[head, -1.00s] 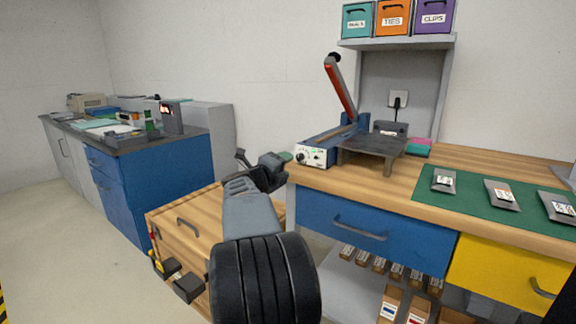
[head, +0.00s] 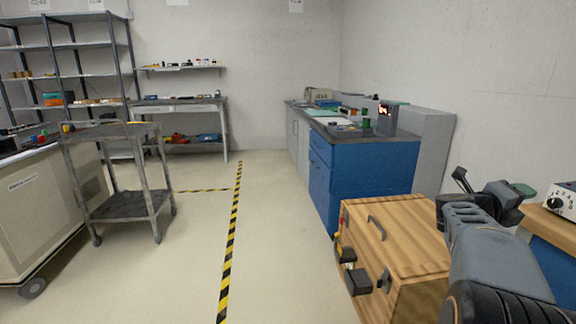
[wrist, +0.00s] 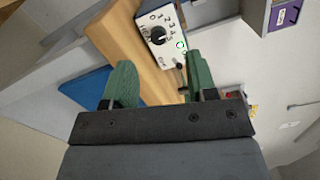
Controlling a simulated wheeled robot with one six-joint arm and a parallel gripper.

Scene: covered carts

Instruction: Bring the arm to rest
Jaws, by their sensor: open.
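My gripper (wrist: 160,85) is open in the wrist view. Its two green fingers stand apart with nothing between them but the view of the bench beyond. In the head view my gripper (head: 492,192) is at the right, above the far side of a wooden cabinet on the floor and left of the workbench edge. The arm reaches forward from the lower right corner. The white control box with a dial (wrist: 161,35) shows beyond the fingers, on the wooden bench top (wrist: 135,42). I cannot tell the exact gap to the bench.
The wooden cabinet (head: 385,238) stands close left of my arm. A blue cabinet (head: 372,171) with a dark counter is behind it. A grey cart (head: 125,204) and a cream cart (head: 40,215) stand at the left. The floor (head: 280,230) between is clear, with yellow-black tape (head: 231,230).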

